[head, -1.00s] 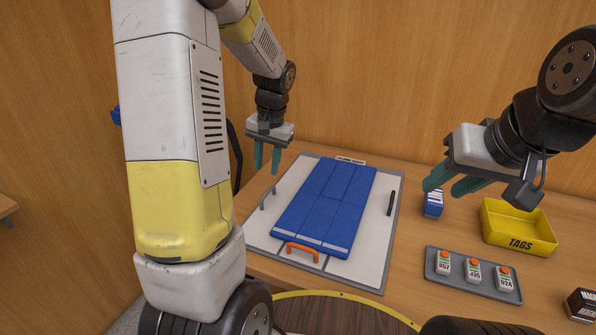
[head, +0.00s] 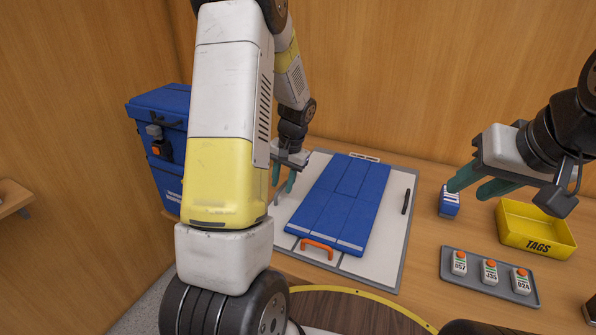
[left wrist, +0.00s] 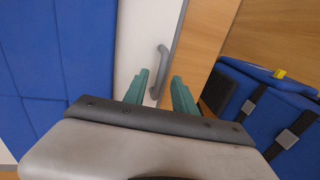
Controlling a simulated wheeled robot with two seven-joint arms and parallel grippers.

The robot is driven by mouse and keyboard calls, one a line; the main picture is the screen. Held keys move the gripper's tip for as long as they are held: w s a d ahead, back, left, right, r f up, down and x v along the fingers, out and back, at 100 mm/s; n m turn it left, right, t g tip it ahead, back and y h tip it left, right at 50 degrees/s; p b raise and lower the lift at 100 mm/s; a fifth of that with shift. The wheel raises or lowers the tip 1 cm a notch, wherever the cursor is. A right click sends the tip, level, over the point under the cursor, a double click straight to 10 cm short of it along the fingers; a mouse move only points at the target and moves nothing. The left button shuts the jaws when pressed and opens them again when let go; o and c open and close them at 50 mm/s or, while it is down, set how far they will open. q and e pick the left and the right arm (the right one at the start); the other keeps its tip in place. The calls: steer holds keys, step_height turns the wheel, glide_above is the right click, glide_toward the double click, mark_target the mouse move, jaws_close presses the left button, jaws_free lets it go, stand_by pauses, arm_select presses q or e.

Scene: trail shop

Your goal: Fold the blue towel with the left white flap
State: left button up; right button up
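The blue towel (head: 345,200) lies flat on the white folding board (head: 385,250), a pale stripe across its near end. The left white flap (head: 290,208) shows as a strip beside the towel, partly hidden by my left arm. Its grey handle (left wrist: 160,72) shows in the left wrist view, lined up between the fingertips of my left gripper (left wrist: 160,90). In the head view my left gripper (head: 284,182) is low over this flap, fingers open; contact cannot be told. My right gripper (head: 473,188) is open and empty above the table, right of the board.
The board also has a black handle (head: 407,201) at right and an orange handle (head: 317,248) in front. A blue box (head: 449,203), a yellow TAGS bin (head: 537,242) and a grey tray (head: 487,282) with tags stand at right. A blue case (head: 165,140) stands at left.

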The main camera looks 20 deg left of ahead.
arm_select(q)
jaws_close()
stand_by(1.4)
